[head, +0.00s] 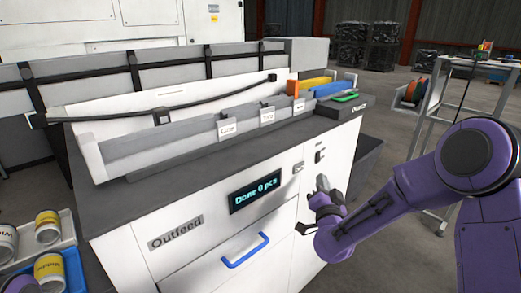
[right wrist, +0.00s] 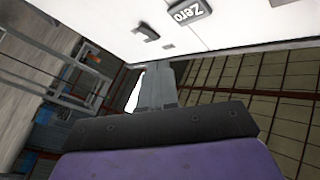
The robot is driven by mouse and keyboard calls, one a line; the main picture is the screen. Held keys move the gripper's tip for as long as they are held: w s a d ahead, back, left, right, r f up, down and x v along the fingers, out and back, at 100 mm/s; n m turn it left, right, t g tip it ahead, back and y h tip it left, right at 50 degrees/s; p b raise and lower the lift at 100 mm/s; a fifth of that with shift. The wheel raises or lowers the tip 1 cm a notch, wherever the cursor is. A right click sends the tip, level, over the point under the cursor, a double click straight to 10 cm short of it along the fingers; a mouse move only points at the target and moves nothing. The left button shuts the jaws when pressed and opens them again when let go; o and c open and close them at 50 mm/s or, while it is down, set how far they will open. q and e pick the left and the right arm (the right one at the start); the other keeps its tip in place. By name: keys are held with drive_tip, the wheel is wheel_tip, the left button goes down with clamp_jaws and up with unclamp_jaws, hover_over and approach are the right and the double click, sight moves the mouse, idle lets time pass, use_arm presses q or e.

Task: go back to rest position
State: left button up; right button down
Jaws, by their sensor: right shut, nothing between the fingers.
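My right gripper (head: 322,185) is in front of the white outfeed cabinet (head: 290,215), near the small switches on its front. The fingers are shut with nothing between them. I cannot tell whether the fingertips touch the panel. My purple right arm reaches in from the right in the head view. My left gripper is not in view.
The cabinet has a display (head: 255,194) reading "Done 0 pcs" and a drawer with a blue handle (head: 245,250). Orange, yellow and blue blocks (head: 315,84) lie on top. A metal-framed table (head: 480,68) stands at the right.

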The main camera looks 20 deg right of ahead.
drive_tip(key=s+a+f+n+g+y, duration=0.1)
drive_tip(key=s+a+f+g, duration=0.15)
drive_tip(key=f, duration=0.45)
drive_tip(key=s+a+f+n+g+y, duration=0.1)
drive_tip(key=s+f+g, duration=0.1)
drive_tip(key=s+f, duration=0.3)
drive_tip(key=s+a+f+g+y, duration=0.1)
drive_tip(key=s+f+g+y, duration=0.1)
drive_tip(key=f, duration=0.6)
drive_tip(key=s+f+n+g, duration=0.1)
drive_tip(key=s+f+g, duration=0.1)
drive_tip(key=s+f, duration=0.3)
drive_tip(key=s+a+f+n+g, duration=0.1)
drive_tip(key=s+f+g, duration=0.2)
drive_tip(key=s, duration=1)
drive_tip(key=s+a+f+n+g, duration=0.1)
drive_tip(key=s+f+g, duration=0.2)
drive_tip(key=s+f, duration=0.5)
drive_tip(key=shift+s+a+f, duration=0.15)
drive_tip(key=shift+s, duration=0.3)
